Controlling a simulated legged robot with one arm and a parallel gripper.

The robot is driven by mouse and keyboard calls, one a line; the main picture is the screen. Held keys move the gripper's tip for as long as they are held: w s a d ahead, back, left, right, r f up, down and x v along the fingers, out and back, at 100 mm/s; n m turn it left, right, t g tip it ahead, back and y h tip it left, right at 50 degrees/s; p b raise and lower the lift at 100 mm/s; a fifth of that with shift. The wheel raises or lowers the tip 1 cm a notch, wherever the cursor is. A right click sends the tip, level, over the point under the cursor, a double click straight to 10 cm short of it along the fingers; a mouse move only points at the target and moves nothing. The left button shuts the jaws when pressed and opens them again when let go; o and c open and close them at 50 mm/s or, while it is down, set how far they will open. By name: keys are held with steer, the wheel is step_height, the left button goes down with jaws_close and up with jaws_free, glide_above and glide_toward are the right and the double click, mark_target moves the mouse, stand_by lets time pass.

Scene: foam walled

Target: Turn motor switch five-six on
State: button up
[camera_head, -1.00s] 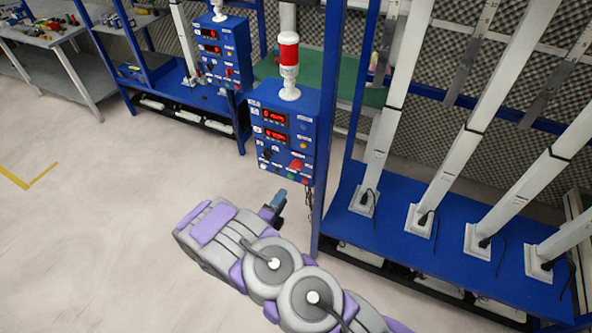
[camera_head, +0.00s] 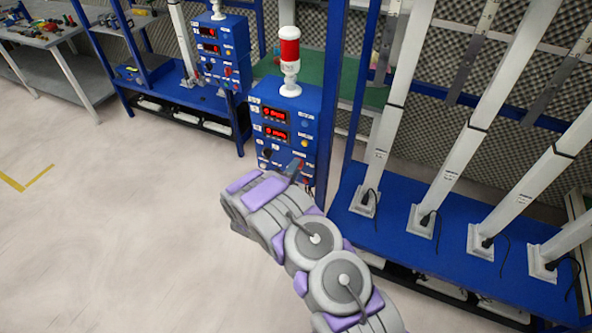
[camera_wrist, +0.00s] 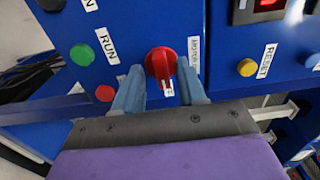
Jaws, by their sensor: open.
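The red rotary motor switch (camera_wrist: 161,64) is on the blue control box, beside a label that seems to read MOTOR, in the wrist view. Its pointer end is toward the bottom of the picture. My gripper (camera_wrist: 160,84) is open, with one blue-grey finger on each side of the knob; I cannot tell whether they touch it. In the head view the control box (camera_head: 274,92) stands at the blue frame, with two red displays and a red-and-white lamp on top. My gripper (camera_head: 295,168) reaches its lower front and partly covers the knob there. The number five-six is not readable.
A yellow button (camera_wrist: 247,67) with a RESET label is right. A similar blue box (camera_head: 221,50) stands further back. Open floor lies left.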

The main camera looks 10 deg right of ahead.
steer(key=shift+w+a, duration=0.25)
steer(key=shift+a, duration=0.25)
steer(key=shift+d, duration=0.7)
steer(key=shift+c, duration=0.2)
steer(key=shift+d, duration=0.4)
steer(key=c, duration=0.3)
steer(key=shift+a, duration=0.3)
steer(key=c, duration=0.3)
steer(key=shift+a, duration=0.4)
jaws_close()
steer(key=shift+d, duration=0.1)
